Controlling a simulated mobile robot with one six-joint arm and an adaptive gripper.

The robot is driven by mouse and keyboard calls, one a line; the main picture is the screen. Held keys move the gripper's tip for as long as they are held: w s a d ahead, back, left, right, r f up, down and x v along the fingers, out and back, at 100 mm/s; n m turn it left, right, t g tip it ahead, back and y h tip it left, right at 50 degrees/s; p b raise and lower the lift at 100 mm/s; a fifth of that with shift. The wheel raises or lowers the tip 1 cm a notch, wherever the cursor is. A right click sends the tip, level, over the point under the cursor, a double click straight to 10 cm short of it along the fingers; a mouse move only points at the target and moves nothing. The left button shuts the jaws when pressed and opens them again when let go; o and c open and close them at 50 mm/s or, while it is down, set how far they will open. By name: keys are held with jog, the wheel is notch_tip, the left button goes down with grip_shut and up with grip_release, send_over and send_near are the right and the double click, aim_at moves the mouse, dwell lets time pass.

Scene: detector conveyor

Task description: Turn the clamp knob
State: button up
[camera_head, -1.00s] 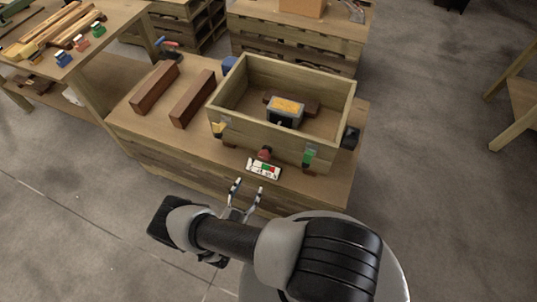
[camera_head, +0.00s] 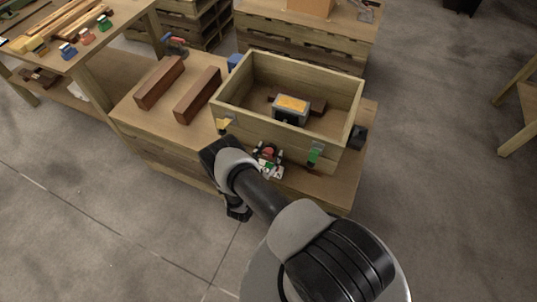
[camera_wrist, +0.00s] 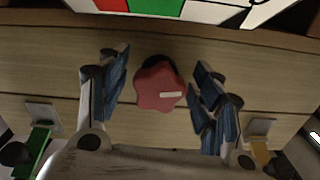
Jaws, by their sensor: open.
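The clamp knob (camera_wrist: 160,87) is a red lobed knob with a white mark, on the front wall of the wooden box. In the head view the knob (camera_head: 268,151) is partly covered by my gripper (camera_head: 268,158). In the wrist view my gripper (camera_wrist: 161,80) is open, with one blue-padded finger on each side of the knob. Gaps show between the pads and the knob, so it is not gripped. A white, green and red indicator plate (camera_wrist: 200,10) lies at the top of the wrist view, beyond the knob.
A grey block with a yellow top (camera_head: 291,105) sits inside. Two brown bars (camera_head: 160,82) lie left of the box.

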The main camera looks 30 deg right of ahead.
jog(key=c, duration=1.1)
